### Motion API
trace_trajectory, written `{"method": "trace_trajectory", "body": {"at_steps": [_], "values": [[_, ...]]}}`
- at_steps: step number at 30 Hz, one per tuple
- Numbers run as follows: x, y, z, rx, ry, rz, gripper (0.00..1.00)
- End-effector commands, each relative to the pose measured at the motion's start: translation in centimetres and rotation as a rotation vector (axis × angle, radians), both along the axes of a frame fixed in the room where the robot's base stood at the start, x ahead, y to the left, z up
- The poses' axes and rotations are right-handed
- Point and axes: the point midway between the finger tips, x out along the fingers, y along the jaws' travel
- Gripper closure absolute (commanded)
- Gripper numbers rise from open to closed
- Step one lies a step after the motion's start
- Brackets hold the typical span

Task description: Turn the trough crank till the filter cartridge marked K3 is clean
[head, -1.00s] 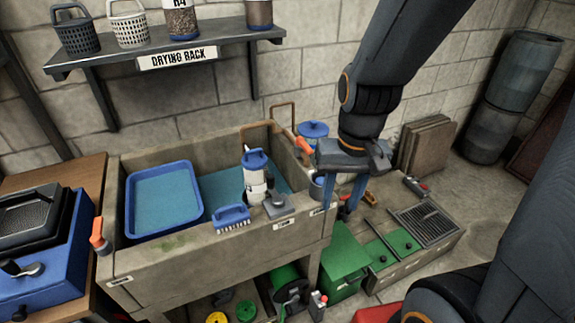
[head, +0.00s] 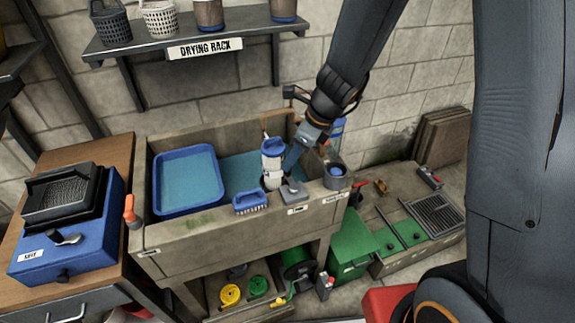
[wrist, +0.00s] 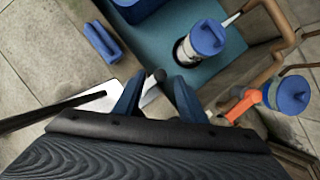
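A filter cartridge (head: 272,165) with a blue cap and pale body stands upright in the trough (head: 215,228), by its front wall. It also shows in the wrist view (wrist: 200,42); I cannot read a K3 mark or judge its cleanness. The trough crank (head: 293,193) is grey and sits on the front rim, right of the cartridge. In the wrist view its dark knob (wrist: 158,76) lies between the blue fingertips, beyond them. My gripper (head: 288,168) points down just above the crank. In the wrist view my gripper (wrist: 157,88) has its fingers apart, not visibly holding anything.
A blue brush (head: 250,201) lies on the rim left of the crank. A blue tray (head: 188,180) fills the trough's left part. A grey cup (head: 336,175) stands right of the crank. An orange handle (wrist: 245,105) is near the trough's right end. The drying rack (head: 200,38) hangs above.

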Motion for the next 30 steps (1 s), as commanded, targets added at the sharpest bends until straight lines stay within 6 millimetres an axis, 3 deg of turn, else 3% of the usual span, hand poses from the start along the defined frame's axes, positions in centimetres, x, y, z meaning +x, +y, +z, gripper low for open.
{"method": "trace_trajectory", "body": {"at_steps": [3,9,20,27,30], "values": [[0.3,0.7,-2.0,0.0,0.002,0.003,0.63],[0.8,1.4,-3.9,0.0,0.0,0.003,0.63],[0.9,1.6,-4.3,-0.001,-0.001,0.004,0.63],[0.9,1.6,-4.3,-0.001,-0.001,0.004,1.0],[0.9,1.6,-4.3,-0.001,-0.002,0.005,1.0]]}}
